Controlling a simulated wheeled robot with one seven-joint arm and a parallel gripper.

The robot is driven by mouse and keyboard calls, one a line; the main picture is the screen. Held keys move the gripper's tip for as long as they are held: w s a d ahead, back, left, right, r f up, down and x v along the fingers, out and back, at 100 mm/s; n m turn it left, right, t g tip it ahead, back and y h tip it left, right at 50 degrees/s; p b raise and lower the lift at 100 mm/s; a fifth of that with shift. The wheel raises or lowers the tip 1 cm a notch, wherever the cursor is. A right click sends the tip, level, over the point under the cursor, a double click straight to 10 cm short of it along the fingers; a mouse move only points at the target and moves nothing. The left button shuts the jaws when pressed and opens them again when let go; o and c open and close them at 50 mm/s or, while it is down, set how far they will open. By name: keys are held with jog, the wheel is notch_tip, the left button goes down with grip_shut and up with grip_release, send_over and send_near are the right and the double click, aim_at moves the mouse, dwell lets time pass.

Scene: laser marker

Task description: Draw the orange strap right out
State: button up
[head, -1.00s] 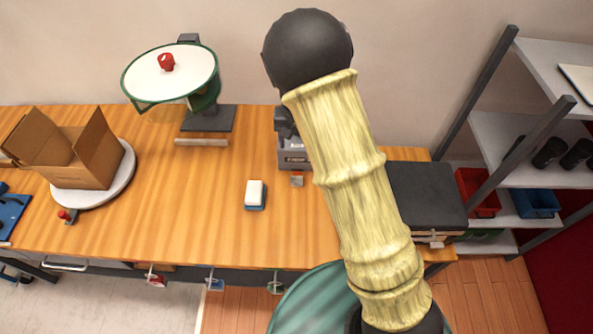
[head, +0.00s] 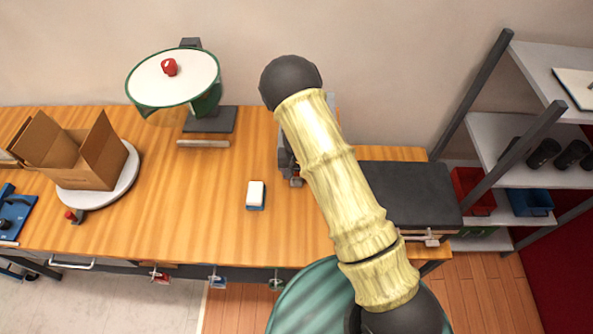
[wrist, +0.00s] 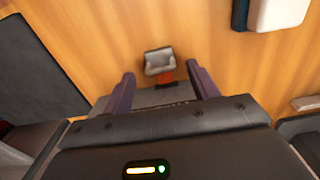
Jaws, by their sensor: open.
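A small orange-red piece (wrist: 167,76), which may be the orange strap, shows in the wrist view against a pale grey block (wrist: 158,61). Its full length cannot be seen. My gripper (wrist: 160,70) is open, with its two dark fingers on either side of the orange piece in the picture. I cannot tell how far above it they are. In the head view my arm hides the gripper and most of the grey machine (head: 285,160); the small grey block (head: 296,182) shows at its front.
A white-and-blue block (head: 256,194) lies left of the machine. A dark flat pad (head: 410,193) is to the right. A green-rimmed round plate (head: 185,84), an open carton (head: 75,155) and a shelf rack (head: 510,140) stand farther off.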

jog(key=shift+f, duration=0.15)
grip_shut()
jog(key=shift+s, duration=0.1)
